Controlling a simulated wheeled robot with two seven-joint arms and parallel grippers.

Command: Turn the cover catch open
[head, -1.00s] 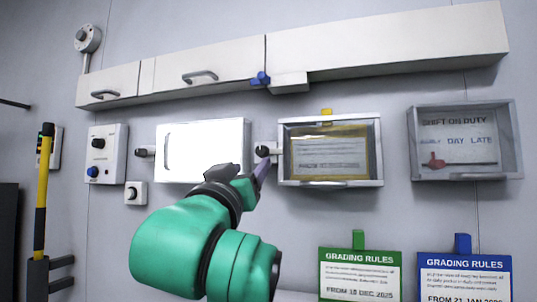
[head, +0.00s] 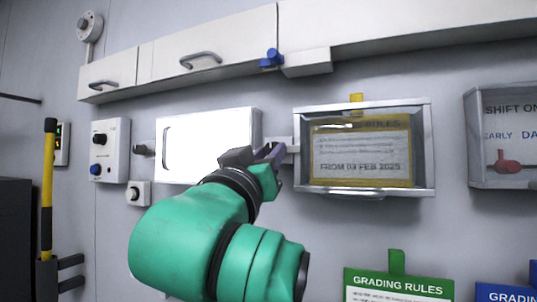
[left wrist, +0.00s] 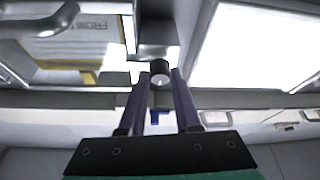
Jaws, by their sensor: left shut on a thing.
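The wall case (head: 432,160) has a grey frame, with a yellow-bordered sheet (head: 362,152) behind its front and a handle low on the frame. The cover catch is a small dark round knob on a pale mount at the case's left side. In the head view my left gripper (head: 272,153) hides the knob. In the left wrist view the catch (left wrist: 160,73) sits between the two purple fingertips, and my left gripper (left wrist: 160,76) is shut on it. Which way the catch is turned is hard to tell. My right gripper is not in view.
A bright white panel (head: 215,140) is left of the catch, with another dark knob (head: 140,150) beside it. Cabinets (head: 215,50) with a blue catch (head: 271,59) run above. A control box (head: 110,150) is further left; a notice case (head: 505,140) is right.

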